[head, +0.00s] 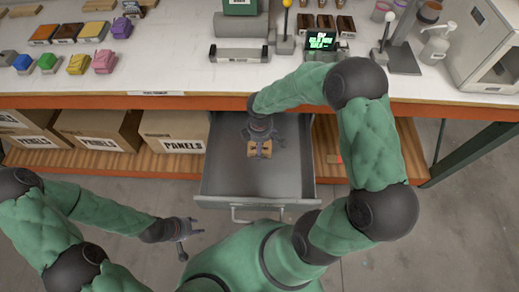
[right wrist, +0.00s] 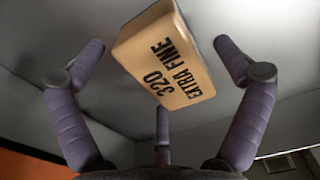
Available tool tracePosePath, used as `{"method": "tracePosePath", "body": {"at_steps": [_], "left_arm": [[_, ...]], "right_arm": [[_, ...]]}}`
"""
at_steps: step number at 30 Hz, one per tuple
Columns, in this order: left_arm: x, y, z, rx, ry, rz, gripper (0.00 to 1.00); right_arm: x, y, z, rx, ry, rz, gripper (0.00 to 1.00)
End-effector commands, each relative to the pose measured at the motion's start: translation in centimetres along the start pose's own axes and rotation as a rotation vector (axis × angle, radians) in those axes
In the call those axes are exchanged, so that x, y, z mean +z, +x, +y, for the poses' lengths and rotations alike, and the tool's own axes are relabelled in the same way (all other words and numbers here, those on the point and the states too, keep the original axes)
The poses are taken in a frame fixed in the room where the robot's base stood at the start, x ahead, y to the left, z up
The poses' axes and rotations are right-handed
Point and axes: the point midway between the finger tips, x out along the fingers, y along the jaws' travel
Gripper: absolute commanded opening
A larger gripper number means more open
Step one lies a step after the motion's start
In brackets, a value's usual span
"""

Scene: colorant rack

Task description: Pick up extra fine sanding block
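The extra fine sanding block (head: 253,149) is tan and sits inside the open grey drawer (head: 215,165). In the right wrist view the block (right wrist: 165,60) shows its "320 EXTRA FINE" label and appears tilted. My right gripper (head: 262,140) reaches down into the drawer at the block. In the right wrist view its purple fingers (right wrist: 162,60) are spread on both sides of the block, with small gaps visible; I see no grip on it. My left gripper (head: 191,238) is open and empty, low in front of the drawer's left side.
The workbench (head: 170,80) above holds coloured blocks, a metal holder (head: 238,55), a small screen (head: 322,42) and a pump bottle (head: 437,45). Cardboard boxes (head: 172,130) stand on the shelf left of the drawer. The drawer floor around the block looks clear.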

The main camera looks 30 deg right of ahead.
Motion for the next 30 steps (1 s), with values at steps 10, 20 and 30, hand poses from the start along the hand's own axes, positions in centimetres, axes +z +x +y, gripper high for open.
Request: {"method": "tracePosePath", "body": {"at_steps": [10,20,30], "left_arm": [[0.0,0.0,0.0,0.000,0.000,0.000,0.40],[0.0,-0.3,0.1,0.000,0.000,0.000,0.40],[0.1,-2.6,0.9,0.000,0.000,0.000,0.40]], "right_arm": [[0.0,0.0,0.0,-0.001,0.000,0.000,0.42],[0.0,-0.4,0.0,-0.001,0.000,-0.001,0.42],[-0.4,-4.3,-0.5,0.001,-0.004,0.001,0.42]]}}
